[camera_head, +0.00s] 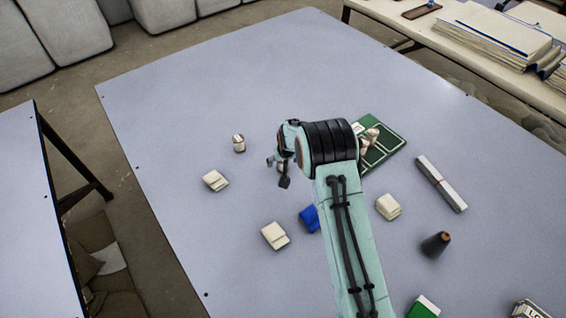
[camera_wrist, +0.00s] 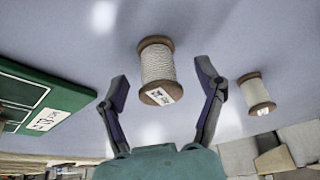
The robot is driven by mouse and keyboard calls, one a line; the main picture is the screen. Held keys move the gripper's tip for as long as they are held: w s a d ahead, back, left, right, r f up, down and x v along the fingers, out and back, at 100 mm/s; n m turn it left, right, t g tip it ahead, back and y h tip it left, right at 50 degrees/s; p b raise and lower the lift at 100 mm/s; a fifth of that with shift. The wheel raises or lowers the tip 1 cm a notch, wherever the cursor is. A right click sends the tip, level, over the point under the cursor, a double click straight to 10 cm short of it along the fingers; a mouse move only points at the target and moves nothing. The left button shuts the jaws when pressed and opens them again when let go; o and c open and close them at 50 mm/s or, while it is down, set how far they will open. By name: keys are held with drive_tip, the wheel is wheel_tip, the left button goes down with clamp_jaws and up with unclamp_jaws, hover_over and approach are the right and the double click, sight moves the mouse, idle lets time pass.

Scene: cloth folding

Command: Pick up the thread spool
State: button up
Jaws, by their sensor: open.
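A thread spool (camera_wrist: 157,68) with white thread and brown wooden ends is centred in the wrist view, between and slightly beyond my open fingers. My gripper (camera_wrist: 165,90) is empty, and I see no contact. A second similar spool (camera_wrist: 255,92) lies to the right in the wrist view. In the head view my gripper (camera_head: 278,171) is low over the table, and the spool by it is mostly hidden. One spool (camera_head: 239,143) stands apart to its left.
The far part of the table (camera_head: 250,70) is clear.

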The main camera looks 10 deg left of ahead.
drive_tip(key=c, duration=1.1)
